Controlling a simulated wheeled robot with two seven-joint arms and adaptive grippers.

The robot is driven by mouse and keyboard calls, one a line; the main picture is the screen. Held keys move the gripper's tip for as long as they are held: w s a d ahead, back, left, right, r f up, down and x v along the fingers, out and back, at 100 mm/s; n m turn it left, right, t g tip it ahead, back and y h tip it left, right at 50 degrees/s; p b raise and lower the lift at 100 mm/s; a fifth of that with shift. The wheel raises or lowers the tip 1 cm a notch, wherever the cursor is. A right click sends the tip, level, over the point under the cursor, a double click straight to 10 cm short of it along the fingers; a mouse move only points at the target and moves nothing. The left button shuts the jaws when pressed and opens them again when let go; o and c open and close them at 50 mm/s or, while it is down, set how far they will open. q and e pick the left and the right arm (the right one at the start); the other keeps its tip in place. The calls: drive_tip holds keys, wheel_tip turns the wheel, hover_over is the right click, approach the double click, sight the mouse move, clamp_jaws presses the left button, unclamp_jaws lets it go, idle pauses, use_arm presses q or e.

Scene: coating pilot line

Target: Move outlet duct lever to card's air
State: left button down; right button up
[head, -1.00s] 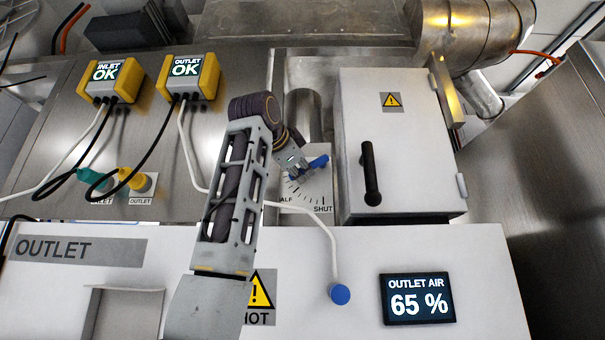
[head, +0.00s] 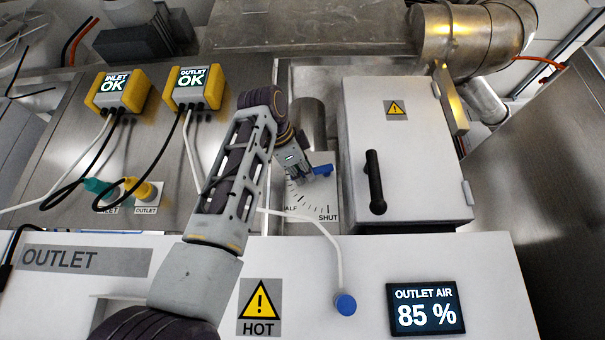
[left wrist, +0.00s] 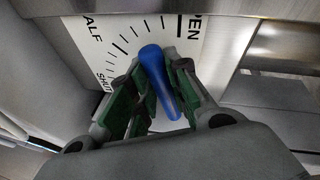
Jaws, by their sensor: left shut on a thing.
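The outlet duct lever (head: 322,170) is a blue handle in front of a white dial plate (head: 312,200) marked HALF and SHUT in the head view. In the left wrist view the blue lever (left wrist: 158,78) stands between the green-padded fingers of my left gripper (left wrist: 158,98), which is shut on it. The lever's tip points between HALF and OPEN, nearer OPEN. My left gripper (head: 300,163) covers part of the dial in the head view. The outlet air display (head: 427,307) reads 85 %. No card is in view. My right gripper is not in view.
A white cabinet (head: 410,150) with a black handle stands close right of the dial. Two yellow boxes, inlet (head: 118,92) and outlet (head: 195,88), both read OK. A white cable with a blue end (head: 345,304) hangs below the dial. A HOT sign (head: 260,305) marks the front panel.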

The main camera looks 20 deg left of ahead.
use_arm(q)
drive_tip(key=c, duration=1.3)
unclamp_jaws()
drive_tip(key=shift+c, duration=0.2)
drive_tip(key=shift+s, duration=0.15)
drive_tip(key=s+r, duration=0.2)
drive_tip(key=s, duration=0.9)
drive_tip(key=shift+s+a, duration=0.15)
drive_tip(key=shift+s, duration=0.15)
